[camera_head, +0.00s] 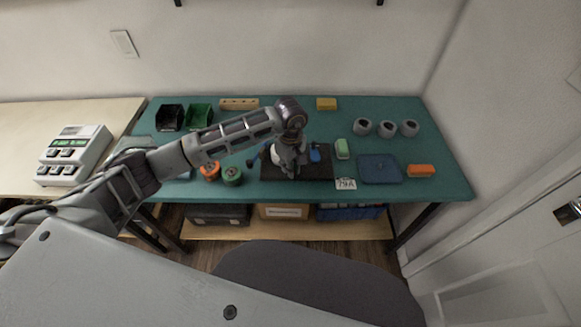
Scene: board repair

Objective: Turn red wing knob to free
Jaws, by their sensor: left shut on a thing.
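My left arm reaches in from the left over the green table (440,180). My left gripper (290,174) points down over the dark board fixture (318,170) near the middle of the table. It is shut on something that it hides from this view. The red wing knob cannot be made out; the gripper and wrist cover that part of the fixture. A small blue part (315,155) shows just right of the gripper. A dark blue handle-like piece (253,162) shows at its left. My right gripper is not in view.
Black (170,118) and green bins (199,116) stand behind the arm.

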